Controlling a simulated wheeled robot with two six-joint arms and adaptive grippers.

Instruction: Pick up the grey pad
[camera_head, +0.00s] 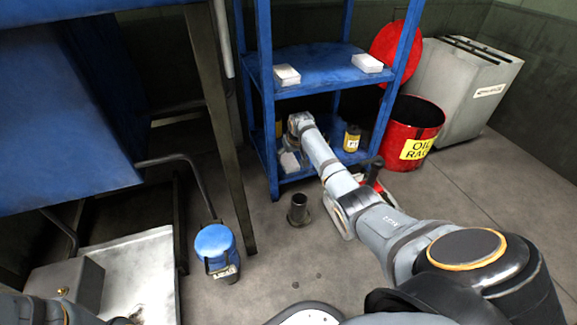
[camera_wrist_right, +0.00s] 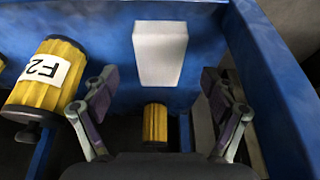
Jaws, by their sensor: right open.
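A pale grey pad (camera_wrist_right: 160,50) lies on the blue shelf in the right wrist view, ahead of my right gripper. My right gripper (camera_wrist_right: 161,90) is open, with one finger on each side of the pad's line and nothing between them. In the head view the right gripper (camera_head: 291,146) reaches into the lower shelf, and a pale grey block (camera_head: 290,163) shows just below it. The arm partly hides the gripper there. Only part of my left arm shows at the bottom left of the head view; its gripper is not visible.
The blue rack (camera_head: 265,100) has posts close to my right arm. A yellow filter (camera_wrist_right: 155,123) and a labelled yellow canister (camera_wrist_right: 50,75) stand near the gripper. White blocks (camera_head: 287,75) lie on the upper shelf. A red oil-rag bin (camera_head: 412,125) stands right of the rack.

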